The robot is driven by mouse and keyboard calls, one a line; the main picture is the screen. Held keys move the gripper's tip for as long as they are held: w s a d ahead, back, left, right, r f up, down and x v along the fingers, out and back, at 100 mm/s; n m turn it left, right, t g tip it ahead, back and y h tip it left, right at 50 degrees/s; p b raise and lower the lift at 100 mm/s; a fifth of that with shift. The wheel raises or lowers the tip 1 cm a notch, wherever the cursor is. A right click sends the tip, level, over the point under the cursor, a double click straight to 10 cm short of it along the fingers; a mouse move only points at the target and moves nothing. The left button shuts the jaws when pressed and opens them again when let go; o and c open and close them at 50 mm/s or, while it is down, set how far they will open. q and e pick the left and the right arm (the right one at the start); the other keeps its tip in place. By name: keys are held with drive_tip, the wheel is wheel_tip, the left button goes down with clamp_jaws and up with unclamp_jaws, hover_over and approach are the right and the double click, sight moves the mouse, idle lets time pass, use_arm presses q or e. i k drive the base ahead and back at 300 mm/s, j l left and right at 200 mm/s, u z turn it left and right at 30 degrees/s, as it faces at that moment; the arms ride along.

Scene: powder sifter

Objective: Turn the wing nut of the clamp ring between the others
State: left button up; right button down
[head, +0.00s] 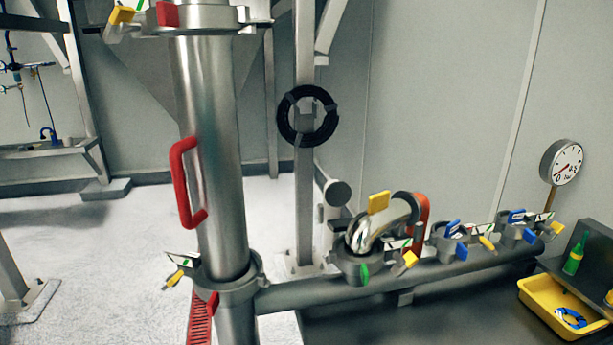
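Three clamp rings sit in a row on the horizontal steel pipe (420,284) at the right. The middle clamp ring (437,241) has small blue parts on its top and front, and a white tag and a yellow wing-like piece (487,243) at its right. The left clamp ring (352,266) is at the foot of a shiny elbow. It has green pieces and a yellow wing-like piece (405,263). The right clamp ring (507,236) also carries blue parts and a white tag. Which small part is each wing nut is hard to tell. Neither of my grippers shows.
A vertical steel column (212,150) with a red handle (183,185) stands left of the row, with a clamp ring at its lower joint (240,284). A gauge (561,162), a yellow tray (545,312) and a green bottle (573,262) are at the right.

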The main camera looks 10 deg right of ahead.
sight(488, 245)
drive_tip(key=z, duration=1.35)
